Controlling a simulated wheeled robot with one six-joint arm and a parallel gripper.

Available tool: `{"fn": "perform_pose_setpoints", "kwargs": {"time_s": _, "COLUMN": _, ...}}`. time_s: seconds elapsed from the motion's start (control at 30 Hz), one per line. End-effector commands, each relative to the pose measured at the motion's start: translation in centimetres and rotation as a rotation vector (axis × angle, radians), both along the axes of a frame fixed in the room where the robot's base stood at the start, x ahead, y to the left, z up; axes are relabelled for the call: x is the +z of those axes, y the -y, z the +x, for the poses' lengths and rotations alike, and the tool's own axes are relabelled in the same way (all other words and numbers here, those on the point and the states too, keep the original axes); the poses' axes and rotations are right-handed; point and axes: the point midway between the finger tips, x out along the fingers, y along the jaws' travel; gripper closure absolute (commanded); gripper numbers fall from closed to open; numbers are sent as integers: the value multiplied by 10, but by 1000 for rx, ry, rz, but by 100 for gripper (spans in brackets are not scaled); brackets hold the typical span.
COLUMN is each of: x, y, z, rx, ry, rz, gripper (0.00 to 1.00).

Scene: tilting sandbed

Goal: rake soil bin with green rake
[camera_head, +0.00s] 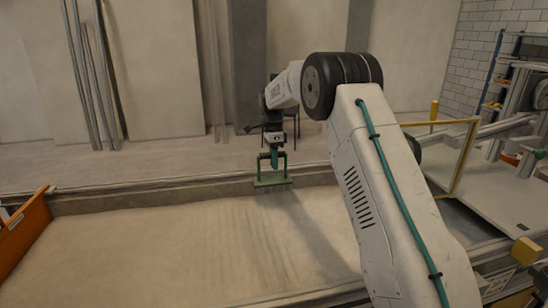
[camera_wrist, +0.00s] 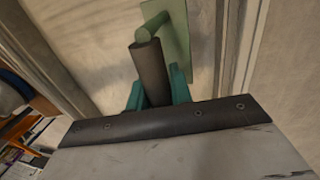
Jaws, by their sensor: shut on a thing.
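The green rake (camera_head: 272,182) hangs below my gripper (camera_head: 274,156), near the far wall of the soil bin (camera_head: 200,245). Its wide green head is over or at the soil by that wall; I cannot tell if it touches. In the wrist view, my gripper's teal fingers (camera_wrist: 159,92) are shut on the rake's dark handle (camera_wrist: 150,70). The green rake head (camera_wrist: 180,35) shows beyond the handle. The bin holds pale, sandy soil with faint streaks running toward the front below the rake.
An orange panel (camera_head: 24,232) stands at the bin's left end. A yellow-framed panel (camera_head: 455,155) and machinery stand to the right. Long poles (camera_head: 95,80) lean on the back wall. The bin's middle and left are clear of objects.

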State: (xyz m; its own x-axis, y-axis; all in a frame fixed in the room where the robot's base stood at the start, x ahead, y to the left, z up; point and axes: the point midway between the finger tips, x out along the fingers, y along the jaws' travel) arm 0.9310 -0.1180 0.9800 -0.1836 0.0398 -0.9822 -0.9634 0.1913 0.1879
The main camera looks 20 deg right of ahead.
Motion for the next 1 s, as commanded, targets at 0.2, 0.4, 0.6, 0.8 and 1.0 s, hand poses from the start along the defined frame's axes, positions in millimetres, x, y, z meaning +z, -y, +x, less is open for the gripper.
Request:
{"fn": "perform_pose_setpoints", "kwargs": {"time_s": 0.2, "x": -27, "y": 0, "z": 0, "rx": 0, "ry": -2, "rz": 0, "gripper": 100}}
{"fn": "perform_pose_setpoints", "kwargs": {"time_s": 0.4, "x": -51, "y": 0, "z": 0, "rx": 0, "ry": -1, "rz": 0, "gripper": 100}}
{"fn": "perform_pose_setpoints", "kwargs": {"time_s": 0.6, "x": -75, "y": 0, "z": 0, "rx": 0, "ry": -1, "rz": 0, "gripper": 100}}
{"fn": "perform_pose_setpoints", "kwargs": {"time_s": 0.8, "x": -88, "y": -2, "z": -9, "rx": 0, "ry": 1, "rz": 0, "gripper": 100}}
{"fn": "perform_pose_setpoints", "kwargs": {"time_s": 1.0, "x": -88, "y": -7, "z": -33, "rx": 0, "ry": 1, "rz": 0, "gripper": 100}}
